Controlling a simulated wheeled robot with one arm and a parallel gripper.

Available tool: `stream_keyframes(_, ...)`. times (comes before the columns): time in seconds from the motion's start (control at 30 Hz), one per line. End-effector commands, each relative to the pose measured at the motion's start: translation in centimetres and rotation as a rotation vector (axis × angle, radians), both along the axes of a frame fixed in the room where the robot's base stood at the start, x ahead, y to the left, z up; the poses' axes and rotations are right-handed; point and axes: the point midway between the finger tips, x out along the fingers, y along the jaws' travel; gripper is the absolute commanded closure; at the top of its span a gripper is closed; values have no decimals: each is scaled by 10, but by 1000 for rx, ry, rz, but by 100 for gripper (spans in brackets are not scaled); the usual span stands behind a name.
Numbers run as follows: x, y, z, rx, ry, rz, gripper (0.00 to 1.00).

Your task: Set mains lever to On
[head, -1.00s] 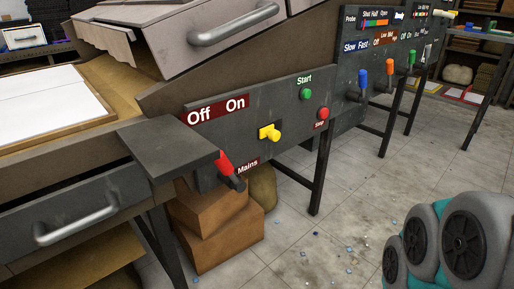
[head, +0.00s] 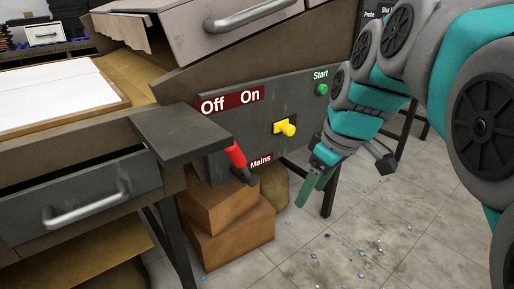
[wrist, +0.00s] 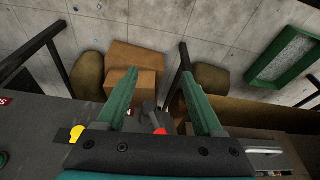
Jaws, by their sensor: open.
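The mains lever (head: 236,154) has a red handle on a dark base, low on the grey control panel (head: 240,125). Its handle leans up and to the left, towards the side of the Off label (head: 213,105); the On label (head: 250,95) is to the right. The Mains label (head: 260,162) is beside its base. My gripper (head: 312,190) is open and empty, to the right of the lever and apart from it. In the wrist view, the red handle (wrist: 158,130) shows partly between the fingers of my gripper (wrist: 158,75), nearer their bases; its depth is unclear.
A yellow knob (head: 285,128) and a green Start button (head: 321,89) sit on the panel to the right of the lever. A dark ledge (head: 180,140) juts out to its left. Cardboard boxes (head: 230,230) stand below. The tiled floor at right is open.

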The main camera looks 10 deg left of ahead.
Motion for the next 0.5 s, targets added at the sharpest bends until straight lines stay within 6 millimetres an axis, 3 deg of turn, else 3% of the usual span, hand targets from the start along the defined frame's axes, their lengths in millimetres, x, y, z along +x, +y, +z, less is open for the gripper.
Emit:
stream_keyframes(0.1, 32, 48, 22, 24, -105, 231, 31)
stream_keyframes(0.3, 57, 116, 54, 47, -257, 566, 31)
stream_keyframes(0.5, 63, 147, 68, 56, -328, 720, 31)
